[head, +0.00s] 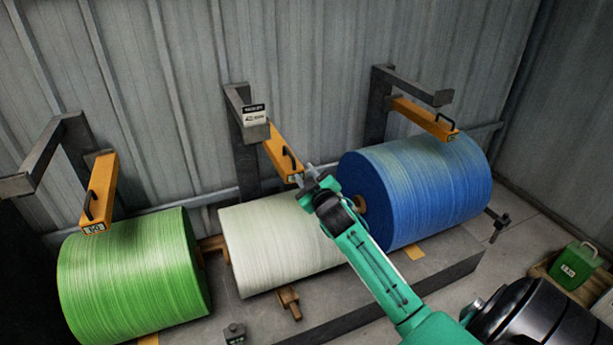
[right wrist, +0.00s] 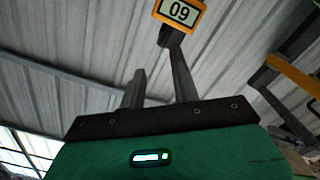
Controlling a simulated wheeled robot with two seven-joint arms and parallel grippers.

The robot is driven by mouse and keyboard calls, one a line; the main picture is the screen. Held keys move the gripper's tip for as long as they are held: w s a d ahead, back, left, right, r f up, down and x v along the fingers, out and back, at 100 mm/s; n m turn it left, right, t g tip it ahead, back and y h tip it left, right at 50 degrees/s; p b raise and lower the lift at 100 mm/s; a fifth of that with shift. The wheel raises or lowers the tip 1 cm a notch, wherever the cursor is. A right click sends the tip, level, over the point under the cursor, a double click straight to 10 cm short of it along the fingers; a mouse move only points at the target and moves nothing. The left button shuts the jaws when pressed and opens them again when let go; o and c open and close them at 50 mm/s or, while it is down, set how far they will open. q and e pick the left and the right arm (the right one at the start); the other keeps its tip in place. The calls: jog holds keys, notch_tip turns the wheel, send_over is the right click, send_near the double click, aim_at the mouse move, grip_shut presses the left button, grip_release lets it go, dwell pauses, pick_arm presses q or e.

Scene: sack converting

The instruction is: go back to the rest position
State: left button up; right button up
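My right gripper (head: 304,175) is in the middle of the head view, at the near end of the middle orange bar (head: 279,152) with its black handle. Its two fingers stand apart with nothing seen between them. In the right wrist view, the fingers (right wrist: 156,72) point up toward an orange-edged label reading 09 (right wrist: 181,13); one finger overlaps the dark piece below it. I cannot tell whether they touch. My left gripper is not in view.
Green (head: 132,275), white (head: 283,245) and blue (head: 425,190) rolls lie in a row on a low grey plinth (head: 455,262). Dark brackets with orange bars overhang them. A corrugated wall (head: 300,70) stands behind.

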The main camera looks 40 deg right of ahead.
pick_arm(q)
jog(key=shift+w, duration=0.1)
